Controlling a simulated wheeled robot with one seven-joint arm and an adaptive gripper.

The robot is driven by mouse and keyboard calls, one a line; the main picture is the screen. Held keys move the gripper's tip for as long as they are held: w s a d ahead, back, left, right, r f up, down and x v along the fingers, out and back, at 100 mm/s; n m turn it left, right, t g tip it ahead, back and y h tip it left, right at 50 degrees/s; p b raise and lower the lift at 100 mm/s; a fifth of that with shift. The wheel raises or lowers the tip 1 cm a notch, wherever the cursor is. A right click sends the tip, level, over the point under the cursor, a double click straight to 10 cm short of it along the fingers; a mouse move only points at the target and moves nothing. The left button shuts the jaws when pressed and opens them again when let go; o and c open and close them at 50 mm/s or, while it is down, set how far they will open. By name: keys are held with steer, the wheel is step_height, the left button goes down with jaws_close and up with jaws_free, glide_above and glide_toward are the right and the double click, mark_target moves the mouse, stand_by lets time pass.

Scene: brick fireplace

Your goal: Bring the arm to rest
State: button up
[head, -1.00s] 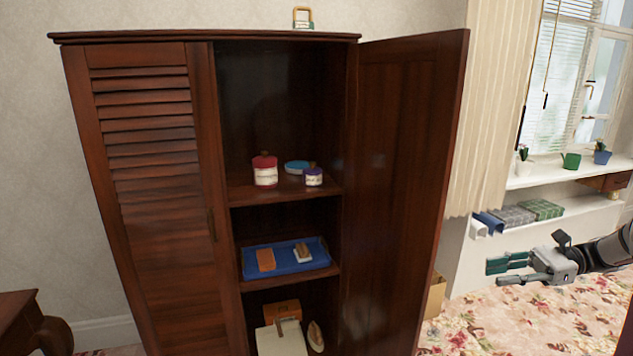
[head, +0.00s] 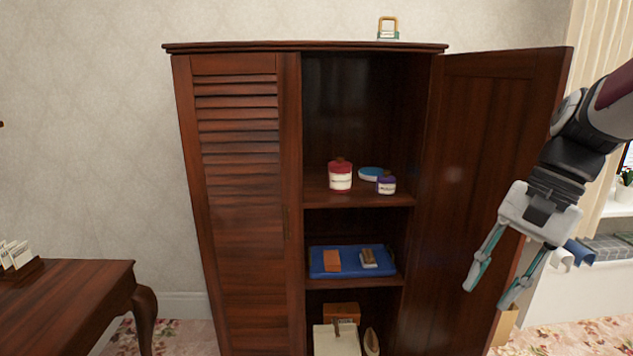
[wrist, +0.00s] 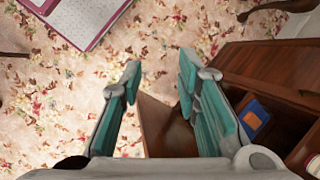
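My gripper (head: 491,288) hangs at the right of the head view, pointing down, in front of the cabinet's open right door (head: 488,150). Its two teal-padded fingers are spread apart with nothing between them. In the wrist view my gripper (wrist: 158,95) is also open and empty, over the floor and the open door's edge. My arm comes in from the upper right of the head view.
The dark wooden cabinet (head: 236,230) holds jars, a blue tray (head: 325,270) and boxes on its shelves. A wooden table (head: 65,290) stands at the left. A windowsill is at the right. Flowered carpet (wrist: 60,110) lies below, with a pink-edged white item (wrist: 90,15).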

steer(key=s+a+n+t+h+p, duration=0.1)
steer(key=s+a+n+t+h, duration=0.3)
steer(key=s+n, duration=0.5)
steer(key=s+a+t, duration=0.1)
steer(key=s+a, duration=0.1)
steer(key=s, duration=0.4)
steer(key=shift+r+p, duration=0.35)
steer(key=shift+p, duration=0.05)
